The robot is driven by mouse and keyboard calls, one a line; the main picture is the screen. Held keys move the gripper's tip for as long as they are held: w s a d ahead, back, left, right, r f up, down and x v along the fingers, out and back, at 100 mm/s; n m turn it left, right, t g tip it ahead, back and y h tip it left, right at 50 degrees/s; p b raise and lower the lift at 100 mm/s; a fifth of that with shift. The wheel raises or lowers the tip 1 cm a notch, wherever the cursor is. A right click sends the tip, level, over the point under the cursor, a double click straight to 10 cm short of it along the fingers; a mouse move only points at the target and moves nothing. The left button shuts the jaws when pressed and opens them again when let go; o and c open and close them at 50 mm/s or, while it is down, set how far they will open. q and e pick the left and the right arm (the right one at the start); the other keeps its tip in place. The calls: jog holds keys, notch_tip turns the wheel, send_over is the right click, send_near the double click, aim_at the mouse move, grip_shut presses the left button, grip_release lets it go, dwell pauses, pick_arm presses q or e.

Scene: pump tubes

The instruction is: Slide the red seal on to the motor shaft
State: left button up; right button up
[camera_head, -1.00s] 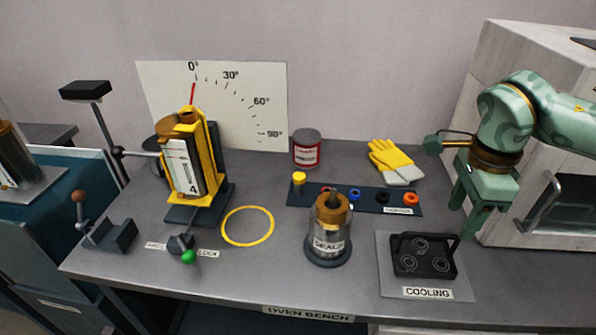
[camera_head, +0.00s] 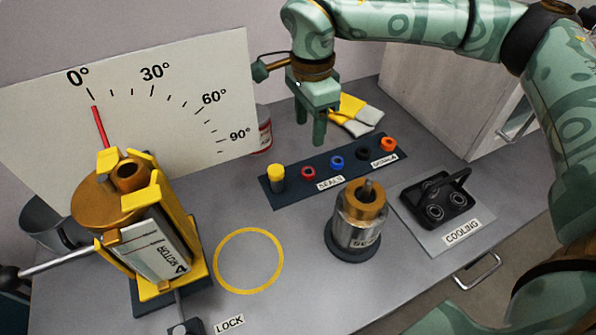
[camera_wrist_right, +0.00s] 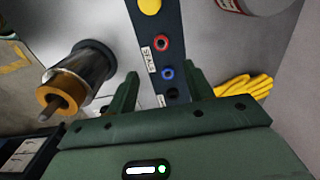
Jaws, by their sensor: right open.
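The red seal (camera_head: 308,173) is a small ring on the dark seal strip (camera_head: 290,194), between a yellow cap and the blue seal. It also shows in the right wrist view (camera_wrist_right: 162,41). The motor (camera_head: 346,224) is a silver cylinder with a brass top, upright on a dark round base. Its bare shaft (camera_head: 367,190) points up; it also shows in the right wrist view (camera_wrist_right: 56,109). My right gripper (camera_head: 311,128) is open and empty, pointing down above and behind the strip. In the right wrist view, the blue seal appears between its fingers. My left gripper is not in view.
Blue (camera_head: 337,163), black (camera_head: 362,153) and orange (camera_head: 387,144) seals share the strip. Yellow gloves (camera_head: 350,110) and a red can (camera_head: 264,130) are behind it. A black cooling rack (camera_head: 437,200) stands right of the motor. A yellow fixture (camera_head: 150,235) stands left, beside a yellow ring (camera_head: 248,261).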

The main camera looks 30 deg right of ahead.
jog(key=b, duration=0.2)
send_over(308, 167)
jog(key=s, duration=0.1)
jog(key=f, duration=0.7)
jog(key=shift+a, duration=0.4)
jog(key=shift+f+b, duration=0.3)
jog(key=shift+s+f, duration=0.1)
jog(key=shift+f, duration=0.05)
notch_tip(308, 167, down, 5)
jog(key=b, duration=0.3)
jog(key=shift+d+f, duration=0.1)
jog(key=shift+f, duration=0.05)
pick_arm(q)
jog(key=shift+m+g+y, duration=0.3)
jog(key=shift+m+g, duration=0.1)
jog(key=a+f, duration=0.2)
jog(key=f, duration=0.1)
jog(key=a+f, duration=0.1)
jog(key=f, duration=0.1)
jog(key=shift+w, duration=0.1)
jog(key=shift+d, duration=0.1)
pick_arm(e)
jog(key=c, duration=1.1)
